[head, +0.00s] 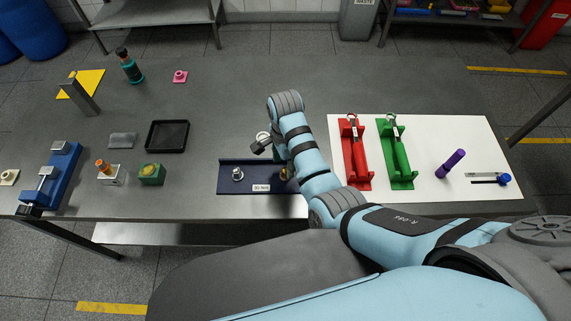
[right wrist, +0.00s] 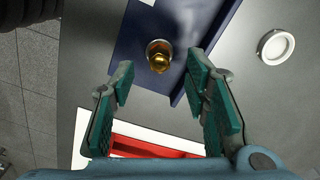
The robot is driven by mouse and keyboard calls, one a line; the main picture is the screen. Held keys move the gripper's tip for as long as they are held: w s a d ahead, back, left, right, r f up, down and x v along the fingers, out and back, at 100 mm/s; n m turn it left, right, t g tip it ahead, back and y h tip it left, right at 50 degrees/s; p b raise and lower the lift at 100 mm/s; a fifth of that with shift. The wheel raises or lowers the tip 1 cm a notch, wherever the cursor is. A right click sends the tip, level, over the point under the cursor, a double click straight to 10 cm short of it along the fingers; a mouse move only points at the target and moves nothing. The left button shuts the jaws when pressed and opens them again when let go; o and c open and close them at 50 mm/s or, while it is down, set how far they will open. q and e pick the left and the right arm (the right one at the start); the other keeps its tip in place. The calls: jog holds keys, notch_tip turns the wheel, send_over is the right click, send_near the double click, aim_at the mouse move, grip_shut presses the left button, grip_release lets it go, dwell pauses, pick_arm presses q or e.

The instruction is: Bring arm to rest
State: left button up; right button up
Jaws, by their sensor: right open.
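My right arm (head: 300,145) reaches over the middle of the table in the head view. My right gripper (right wrist: 158,80) is open and empty in the right wrist view, with green pads on both fingers. A gold-topped fitting (right wrist: 159,57) stands on the navy tray (right wrist: 130,52) just ahead of the gap between the fingertips, and no finger is seen touching it. In the head view the right gripper (head: 264,146) is partly hidden by its own wrist, above the navy tray (head: 262,188). My left gripper is not in view.
A silver fitting (head: 237,174) stands on the tray's left part. A red fixture (head: 355,160) and a green fixture (head: 397,158) stand on the white mat (head: 430,195) at right. A black tray (head: 167,136) is left.

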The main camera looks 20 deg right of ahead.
notch_tip(320, 180, up, 2)
jog(key=shift+r, duration=0.1)
jog(key=shift+s, duration=0.1)
